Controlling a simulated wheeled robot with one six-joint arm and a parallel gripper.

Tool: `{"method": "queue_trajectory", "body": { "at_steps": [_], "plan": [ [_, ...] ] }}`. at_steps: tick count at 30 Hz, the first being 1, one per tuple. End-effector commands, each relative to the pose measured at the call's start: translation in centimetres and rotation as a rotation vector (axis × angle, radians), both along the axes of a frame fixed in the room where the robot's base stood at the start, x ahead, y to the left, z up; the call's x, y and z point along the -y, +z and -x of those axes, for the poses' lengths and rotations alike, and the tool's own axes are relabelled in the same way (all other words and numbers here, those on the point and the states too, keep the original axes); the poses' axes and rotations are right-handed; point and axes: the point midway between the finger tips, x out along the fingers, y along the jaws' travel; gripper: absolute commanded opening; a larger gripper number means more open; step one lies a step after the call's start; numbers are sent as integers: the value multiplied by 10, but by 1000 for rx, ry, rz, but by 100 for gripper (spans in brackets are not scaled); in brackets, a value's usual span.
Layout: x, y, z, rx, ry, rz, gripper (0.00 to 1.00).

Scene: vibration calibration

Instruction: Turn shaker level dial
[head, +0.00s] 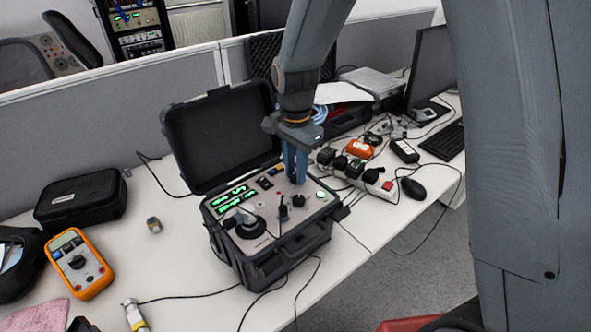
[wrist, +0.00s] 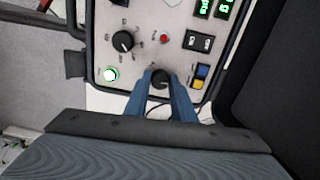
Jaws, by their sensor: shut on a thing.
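The shaker unit (head: 262,215) is a black case with its lid open, standing on the white desk. Its light panel carries green displays (head: 235,199), several knobs, switches and a lit green button (wrist: 110,74). My gripper (wrist: 161,82) points down at the panel, with its blue fingers on either side of a black dial (wrist: 160,76) near the panel's edge, shut on it. In the head view the blue fingers (head: 294,180) hide that dial. A second black dial (wrist: 123,41) with markings around it is free. I cannot read the markings or either dial's setting.
An orange multimeter (head: 79,263) and a black pouch (head: 85,198) lie left of the case. A power strip (head: 372,182) with plugs and a mouse (head: 413,188) lie to the right. Cables run along the front edge. The open lid (head: 222,135) stands behind the panel.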

Motion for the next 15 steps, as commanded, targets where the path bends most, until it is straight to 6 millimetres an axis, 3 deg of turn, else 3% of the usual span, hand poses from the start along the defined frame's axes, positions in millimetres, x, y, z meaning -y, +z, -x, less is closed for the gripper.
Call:
{"method": "queue_trajectory", "body": {
  "at_steps": [8, 15],
  "plan": [
    [0, 1, 0, 1, 54, 0, 1],
    [0, 2, -1, 2, 208, -1, 1]
  ]
}}
